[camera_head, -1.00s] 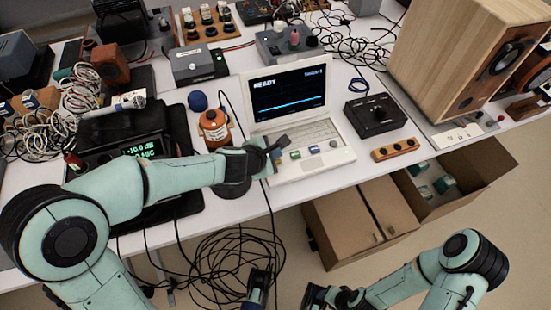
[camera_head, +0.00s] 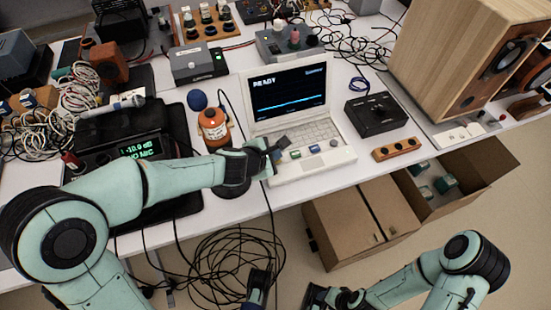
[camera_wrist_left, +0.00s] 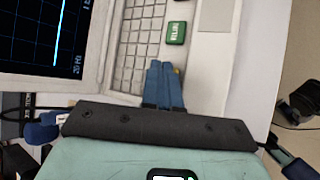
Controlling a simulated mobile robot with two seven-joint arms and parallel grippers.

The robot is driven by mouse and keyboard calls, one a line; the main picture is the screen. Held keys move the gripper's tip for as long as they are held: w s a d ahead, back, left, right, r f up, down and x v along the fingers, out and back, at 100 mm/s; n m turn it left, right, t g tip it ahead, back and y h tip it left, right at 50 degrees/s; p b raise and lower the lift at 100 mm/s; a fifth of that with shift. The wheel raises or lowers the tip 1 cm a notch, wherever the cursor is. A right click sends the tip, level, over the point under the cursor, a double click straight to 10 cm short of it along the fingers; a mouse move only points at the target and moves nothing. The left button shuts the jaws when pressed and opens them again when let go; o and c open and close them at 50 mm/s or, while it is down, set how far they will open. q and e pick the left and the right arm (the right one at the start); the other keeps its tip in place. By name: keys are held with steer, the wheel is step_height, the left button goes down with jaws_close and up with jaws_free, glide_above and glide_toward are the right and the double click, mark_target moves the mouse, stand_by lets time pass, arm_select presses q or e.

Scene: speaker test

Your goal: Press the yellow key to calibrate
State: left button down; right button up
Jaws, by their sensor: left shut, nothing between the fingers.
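The white laptop (camera_head: 301,165) stands open on the table, its screen (camera_head: 289,92) reading READY above a flat blue line. Its front strip carries a green key (camera_head: 295,154), a blue key (camera_head: 314,148) and a greyish key (camera_head: 333,143). In the left wrist view a sliver of the yellow key (camera_wrist_left: 178,71) shows just right of my left fingertips (camera_wrist_left: 162,66); the rest is hidden behind them. My left gripper (camera_head: 281,147) is shut and empty over that strip, beside the green key (camera_wrist_left: 175,32). Contact with the yellow key cannot be told. My right gripper (camera_head: 316,297) is low in front, its fingers unclear.
An orange bottle-like figure (camera_head: 213,127) stands left of the laptop. A black box with a knob (camera_head: 375,117) and a wooden block with buttons (camera_head: 396,149) are to its right. A large wooden speaker (camera_head: 447,50) fills the back right. Cardboard boxes (camera_head: 345,222) and coiled cable lie below.

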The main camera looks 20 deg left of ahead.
arm_select(q)
steer(key=shift+f+b, duration=0.55)
steer(key=shift+f, duration=0.1)
stand_by(0.8)
steer(key=shift+r, duration=0.15)
steer(key=shift+r+p, duration=0.8)
steer(key=shift+p, duration=0.15)
steer(key=shift+r, duration=0.1)
steer(key=shift+r, duration=0.15)
step_height(320, 180, up, 5)
steer(key=p, duration=0.5)
